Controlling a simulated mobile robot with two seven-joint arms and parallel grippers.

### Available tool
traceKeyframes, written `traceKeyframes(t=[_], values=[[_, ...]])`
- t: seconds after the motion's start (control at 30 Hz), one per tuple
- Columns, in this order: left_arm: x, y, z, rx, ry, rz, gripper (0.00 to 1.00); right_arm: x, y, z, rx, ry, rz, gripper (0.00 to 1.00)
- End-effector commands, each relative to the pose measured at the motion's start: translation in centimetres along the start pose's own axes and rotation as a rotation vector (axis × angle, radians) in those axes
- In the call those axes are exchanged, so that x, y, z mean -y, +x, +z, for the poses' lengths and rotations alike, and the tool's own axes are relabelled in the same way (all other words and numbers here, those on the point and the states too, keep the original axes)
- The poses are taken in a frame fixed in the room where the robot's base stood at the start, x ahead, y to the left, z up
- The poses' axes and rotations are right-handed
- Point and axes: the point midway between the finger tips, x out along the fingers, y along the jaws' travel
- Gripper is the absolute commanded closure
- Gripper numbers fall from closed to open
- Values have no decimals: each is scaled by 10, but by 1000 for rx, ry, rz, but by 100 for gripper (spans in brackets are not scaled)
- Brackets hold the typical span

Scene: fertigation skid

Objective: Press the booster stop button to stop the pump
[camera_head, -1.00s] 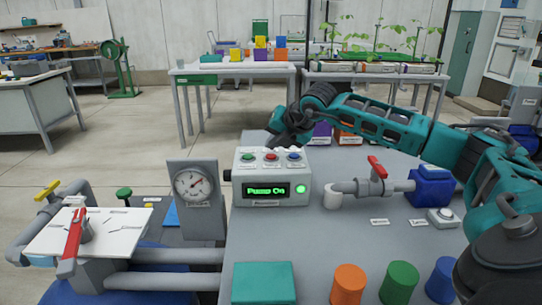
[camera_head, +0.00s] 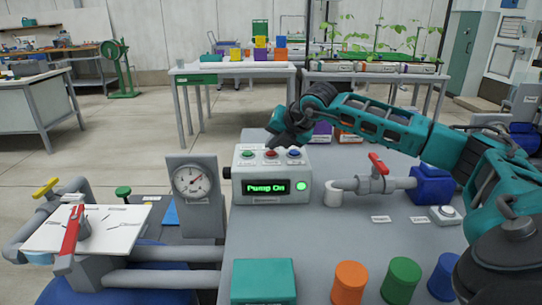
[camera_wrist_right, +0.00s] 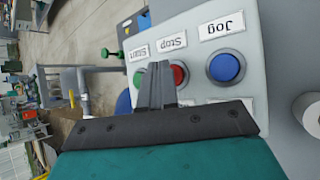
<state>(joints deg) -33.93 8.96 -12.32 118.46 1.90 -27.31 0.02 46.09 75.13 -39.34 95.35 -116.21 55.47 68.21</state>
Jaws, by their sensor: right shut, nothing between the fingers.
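The grey control box (camera_head: 271,202) stands on the grey bench in the head view. Its display reads "Pump On" (camera_head: 266,187) and a green lamp (camera_head: 301,186) beside it is lit. On top are a green Start button (camera_wrist_right: 139,79), a red Stop button (camera_wrist_right: 180,73) and a blue Jog button (camera_wrist_right: 224,67). My right gripper (camera_head: 271,146) is shut and empty, just above the box near the red button. In the right wrist view its fingers (camera_wrist_right: 157,66) partly cover the red button and lie between it and the green one. I cannot tell whether they touch. My left gripper is out of view.
A pressure gauge (camera_head: 193,183) stands left of the box. A pipe with a red-handled valve (camera_head: 377,166) is to the right. A teal box (camera_head: 263,282) and orange (camera_head: 349,283), green and blue cylinders sit in front. Bench between them is clear.

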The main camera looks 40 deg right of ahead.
Motion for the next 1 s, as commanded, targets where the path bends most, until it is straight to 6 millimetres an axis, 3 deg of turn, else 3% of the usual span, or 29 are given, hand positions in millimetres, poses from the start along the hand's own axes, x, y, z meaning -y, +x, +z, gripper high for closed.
traceKeyframes(t=[1.0], values=[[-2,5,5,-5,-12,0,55,4,5,-4,0,0,0,100]])
